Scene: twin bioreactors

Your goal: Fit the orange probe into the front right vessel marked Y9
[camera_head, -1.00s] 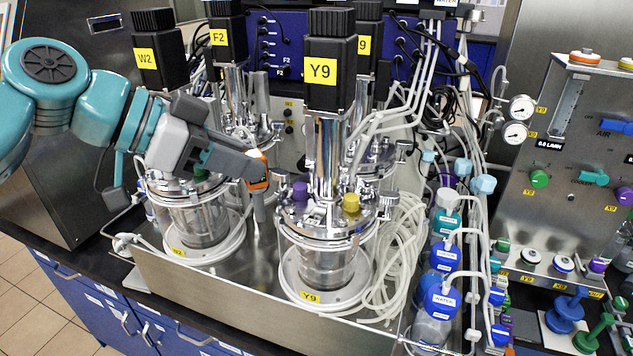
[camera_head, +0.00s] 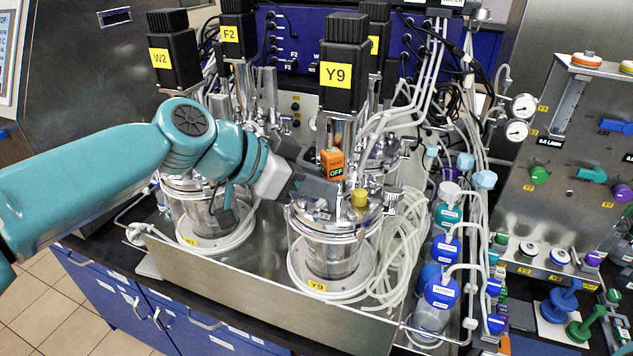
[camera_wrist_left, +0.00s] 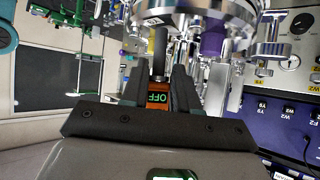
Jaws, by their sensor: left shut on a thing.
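A yellow cap (camera_head: 360,197) stands on the lid at the right.
The Y9 motor (camera_head: 345,68) stands tall above the vessel, close behind the probe. Vessel W2 (camera_head: 208,215) is to the left, under my arm. Pale tubing (camera_head: 400,240) and blue-capped bottles (camera_head: 441,292) crowd the right. A purple cap (camera_wrist_left: 213,44) shows near the probe in the wrist view.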

